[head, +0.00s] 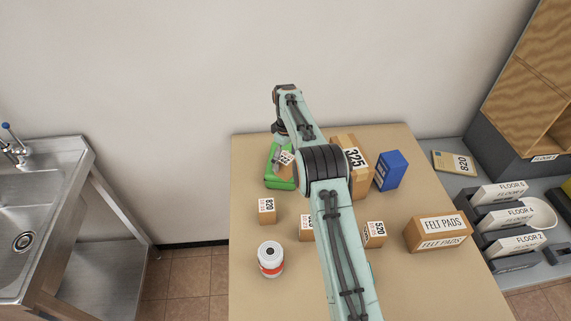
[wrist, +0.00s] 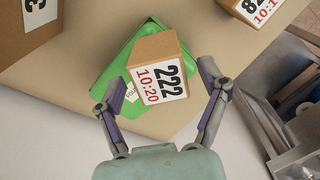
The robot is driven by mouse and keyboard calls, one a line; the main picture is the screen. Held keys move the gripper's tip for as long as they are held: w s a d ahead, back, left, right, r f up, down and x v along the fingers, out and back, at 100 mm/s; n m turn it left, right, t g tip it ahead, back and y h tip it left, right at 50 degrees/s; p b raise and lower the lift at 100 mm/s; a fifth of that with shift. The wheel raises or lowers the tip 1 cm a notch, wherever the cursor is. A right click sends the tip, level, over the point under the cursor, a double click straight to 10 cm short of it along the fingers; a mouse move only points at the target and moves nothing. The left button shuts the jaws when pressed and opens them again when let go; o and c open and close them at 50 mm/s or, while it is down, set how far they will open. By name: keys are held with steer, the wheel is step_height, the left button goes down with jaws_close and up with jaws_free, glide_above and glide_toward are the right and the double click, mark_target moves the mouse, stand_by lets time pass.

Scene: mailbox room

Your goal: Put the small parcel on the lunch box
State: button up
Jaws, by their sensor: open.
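The small parcel (wrist: 157,70) is a brown cardboard box with a white label reading 222 and 10:20. It appears to sit on the green lunch box (wrist: 113,80). In the head view the parcel (head: 286,159) shows over the lunch box (head: 272,178) at the table's back left, partly behind my arm. My gripper (wrist: 162,74) is open, with one finger on each side of the parcel. Gaps show between the parcel and both fingers. The parcel's underside is hidden.
Small boxes (head: 267,211) and a white jar (head: 270,259) stand nearer on the table. A large carton (head: 356,160) and a blue box (head: 388,170) stand right of the lunch box. A felt pads box (head: 438,233) is at the right.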

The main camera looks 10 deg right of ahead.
mark_target(285, 158)
step_height(285, 158, up, 9)
steer(key=shift+f, duration=0.2)
steer(key=shift+s+r, duration=0.1)
steer(key=shift+r, duration=0.55)
steer(key=s+d+r+m, duration=0.1)
steer(key=s+r+m, duration=0.1)
steer(key=s+r, duration=0.45)
steer(key=s+d+r+m, duration=0.15)
steer(key=s+r, duration=0.25)
steer(key=s, duration=0.5)
steer(key=s+f+m, duration=0.2)
steer(key=s+f, duration=0.1)
steer(key=s, duration=1)
steer(key=s+f+m, duration=0.2)
steer(key=s, duration=1)
steer(key=shift+s+a+f+y, duration=0.3)
steer(key=shift+s+f+y, duration=0.05)
steer(key=shift+f+y, duration=0.05)
